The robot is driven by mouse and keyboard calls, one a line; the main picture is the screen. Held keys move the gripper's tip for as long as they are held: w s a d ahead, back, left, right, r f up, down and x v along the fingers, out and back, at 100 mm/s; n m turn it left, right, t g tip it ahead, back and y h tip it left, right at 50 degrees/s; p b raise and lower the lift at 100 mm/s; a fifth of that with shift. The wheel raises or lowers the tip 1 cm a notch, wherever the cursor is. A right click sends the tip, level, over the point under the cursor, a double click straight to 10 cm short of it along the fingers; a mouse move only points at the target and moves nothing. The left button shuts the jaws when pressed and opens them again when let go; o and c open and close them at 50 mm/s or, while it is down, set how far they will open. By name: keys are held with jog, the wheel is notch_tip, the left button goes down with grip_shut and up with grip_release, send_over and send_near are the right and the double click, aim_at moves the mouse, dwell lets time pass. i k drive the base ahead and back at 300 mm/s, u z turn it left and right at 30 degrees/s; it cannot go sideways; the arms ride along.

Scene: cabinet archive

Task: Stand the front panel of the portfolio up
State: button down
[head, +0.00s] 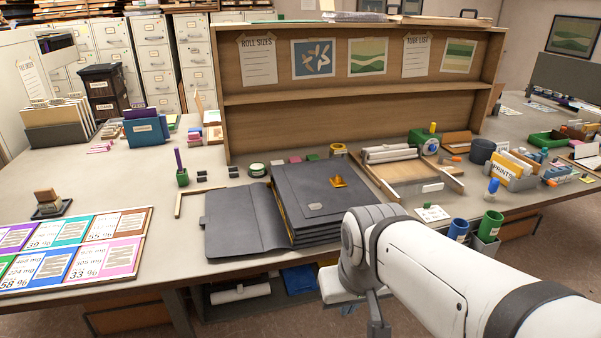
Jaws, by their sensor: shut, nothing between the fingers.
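The dark grey portfolio (312,190) lies on the table below the shelf unit. A flat dark flap (232,222) with a notched outer edge lies spread to the left of the body. An orange-yellow piece (338,182) and a small grey plate (315,207) sit on the top cover. No panel stands upright. My gripper (378,328) hangs in front of the table edge, right of and nearer than the portfolio. It is shut and empty, touching nothing visible; my arm hides part of it.
A wooden shelf unit (360,98) stands behind the portfolio. A colourful card board (75,250) lies left. Bare table lies left of the flap.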

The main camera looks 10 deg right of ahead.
aim_at(311, 195)
jog(key=u, duration=0.05)
jog(key=i, duration=1.1)
jog(key=z, duration=0.25)
jog(key=k, duration=0.9)
jog(key=u, duration=0.8)
jog(key=i, duration=1)
